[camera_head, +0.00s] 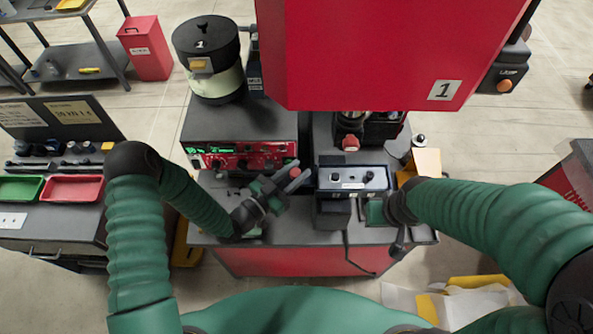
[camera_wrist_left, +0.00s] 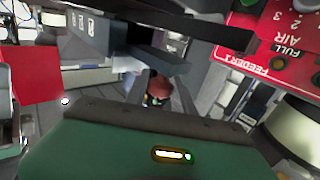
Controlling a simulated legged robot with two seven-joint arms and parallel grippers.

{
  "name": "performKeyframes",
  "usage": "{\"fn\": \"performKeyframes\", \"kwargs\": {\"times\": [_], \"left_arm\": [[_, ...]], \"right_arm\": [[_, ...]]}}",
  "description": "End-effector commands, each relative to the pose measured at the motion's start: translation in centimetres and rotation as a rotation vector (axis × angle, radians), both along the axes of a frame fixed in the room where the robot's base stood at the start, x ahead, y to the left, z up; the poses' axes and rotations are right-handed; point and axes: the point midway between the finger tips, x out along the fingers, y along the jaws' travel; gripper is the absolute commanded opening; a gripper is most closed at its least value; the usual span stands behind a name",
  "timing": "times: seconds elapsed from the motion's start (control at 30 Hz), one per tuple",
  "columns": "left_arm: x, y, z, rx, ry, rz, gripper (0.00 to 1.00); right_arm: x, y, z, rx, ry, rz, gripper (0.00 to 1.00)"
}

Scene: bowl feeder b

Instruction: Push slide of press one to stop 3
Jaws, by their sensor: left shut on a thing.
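The red press marked 1 (camera_head: 360,50) fills the top of the head view. A red-tipped knob (camera_head: 294,173) is at the end of my left gripper (camera_head: 290,182), in front of the feeder panel. In the left wrist view, a reddish-brown knob (camera_wrist_left: 166,88) sits between the two fingers, and the gripper is shut on it. I cannot tell the slide or its stop marks apart. My right gripper (camera_head: 372,210) is beside the small control box (camera_head: 352,180); its fingers are not clear.
The red feeder panel (camera_head: 245,157) is left of the control box; it also shows in the left wrist view (camera_wrist_left: 275,50). The feeder bowl (camera_head: 212,60) stands behind. A bench with green and red trays (camera_head: 72,188) is at left. Papers lie on the floor at lower right.

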Motion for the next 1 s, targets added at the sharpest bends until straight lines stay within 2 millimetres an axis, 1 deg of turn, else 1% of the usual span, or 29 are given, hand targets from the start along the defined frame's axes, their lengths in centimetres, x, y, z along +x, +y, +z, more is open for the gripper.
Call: {"fn": "performKeyframes", "kwargs": {"times": [0.07,0.17,0.27,0.4,0.53,0.63,0.9,0.93,1.0], "left_arm": [[-0.2,0.1,-0.4,0.004,0.008,-0.002,0.00],[-0.1,1.2,-0.5,0.005,0.008,0.001,0.00],[-0.1,3.5,-0.6,0.006,0.007,0.003,0.00],[0.0,7.1,-0.7,0.006,0.007,0.005,0.00],[-0.1,9.4,-0.5,0.004,0.007,0.003,0.00],[-0.2,10.0,-0.4,0.003,0.010,-0.001,0.00],[-0.2,10.0,-0.4,0.003,0.011,-0.002,0.00],[-0.2,10.0,-0.4,0.003,0.011,-0.002,0.32],[-0.2,10.0,-0.3,0.004,0.011,-0.001,0.41]], "right_arm": [[0.0,0.0,-0.1,0.000,0.000,0.000,0.00],[0.0,0.0,-0.4,0.000,0.000,0.000,0.00],[0.0,0.0,-1.1,0.000,0.000,0.000,0.00],[0.0,0.0,-1.9,0.000,0.000,0.000,0.00],[0.0,0.0,-2.3,0.000,0.000,0.000,0.00],[0.0,0.0,-2.3,0.000,0.000,0.000,0.00],[0.0,0.0,-2.3,0.000,0.000,0.000,0.00],[0.0,0.0,-2.3,0.000,0.000,0.000,0.00],[0.0,0.0,-2.3,0.000,0.000,0.000,0.00]]}}
